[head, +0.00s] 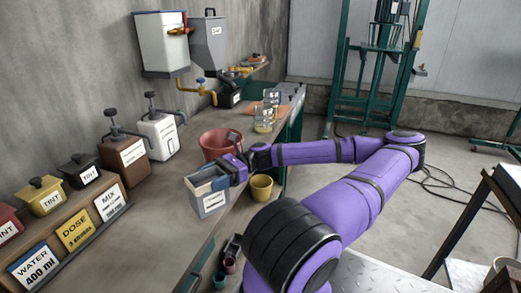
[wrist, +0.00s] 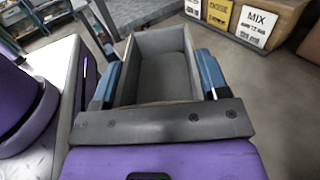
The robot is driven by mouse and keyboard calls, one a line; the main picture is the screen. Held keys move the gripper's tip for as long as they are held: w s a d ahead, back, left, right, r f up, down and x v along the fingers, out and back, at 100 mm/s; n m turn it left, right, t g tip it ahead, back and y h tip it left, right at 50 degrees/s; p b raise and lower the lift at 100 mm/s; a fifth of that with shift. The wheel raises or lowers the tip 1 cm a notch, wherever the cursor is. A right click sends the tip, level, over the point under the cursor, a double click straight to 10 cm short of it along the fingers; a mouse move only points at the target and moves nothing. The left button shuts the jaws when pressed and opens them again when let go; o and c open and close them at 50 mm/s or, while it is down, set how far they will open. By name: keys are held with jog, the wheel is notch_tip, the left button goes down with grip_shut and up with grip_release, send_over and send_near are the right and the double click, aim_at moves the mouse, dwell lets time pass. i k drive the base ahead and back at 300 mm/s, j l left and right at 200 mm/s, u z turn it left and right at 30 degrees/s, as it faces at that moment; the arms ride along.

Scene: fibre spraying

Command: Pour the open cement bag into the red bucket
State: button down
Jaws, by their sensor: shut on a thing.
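The open cement bag (head: 211,203) is a grey, box-like container with a printed label, held upright over the bench's front edge. My gripper (head: 212,184) is shut on it. In the wrist view the blue fingers of my gripper (wrist: 157,88) press on both sides of the open cement bag (wrist: 163,46). Its open top shows grey contents inside. The red bucket (head: 218,141) stands on the bench just behind the gripper. Its lower front is partly hidden by my wrist. The bag is in front of the bucket, not over it.
A yellow pot (head: 261,188) stands right of the gripper. Brown (head: 124,158) and white (head: 160,136) pump dispensers stand along the wall on the left. Glass jars (head: 264,118) stand farther back. Labelled signs (head: 76,229) line the bench's left side. Small cups (head: 229,265) sit near the front edge.

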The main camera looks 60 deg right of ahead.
aim_at(213, 143)
jog(key=z, duration=1.1)
jog(key=i+l+u, duration=0.25)
jog(key=i+l, duration=0.15)
jog(key=l, duration=0.2)
